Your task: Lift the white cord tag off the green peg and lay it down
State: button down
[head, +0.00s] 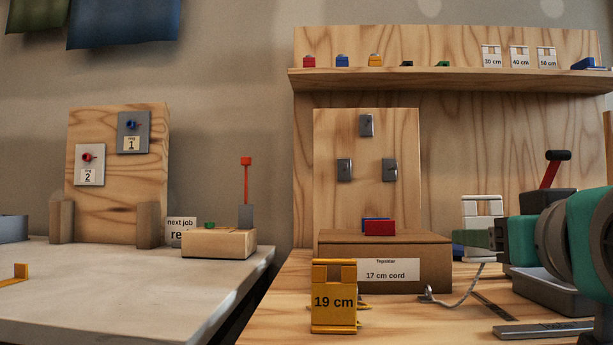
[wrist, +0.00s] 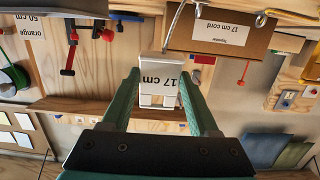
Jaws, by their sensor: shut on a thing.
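The white cord tag, marked 17 cm in the wrist view (wrist: 160,72), sits between the two green fingers of my gripper (wrist: 160,88). My gripper is shut on it. In the head view, the white tag (head: 482,209) shows upright above the fingers of my gripper (head: 478,238), right of the cardboard box. A pale cord (head: 462,301) runs below it to a metal hook on the bench. I cannot make out a green peg for certain; small green pieces show on the shelf (head: 443,64) and on a wooden block (head: 209,225).
A cardboard box (head: 340,273) labelled 17 cm cord stands left of my gripper. A yellow 19 cm tag (head: 334,305) stands in front of it. A grey tray (head: 545,289) and a red-handled tool (head: 551,171) are at the right. Bench wood is bare front centre.

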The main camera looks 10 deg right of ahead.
aim_at(491, 324)
jog(key=shift+f, duration=2.55)
jog(key=shift+f, duration=0.8)
jog(key=shift+c, duration=0.3)
grip_release()
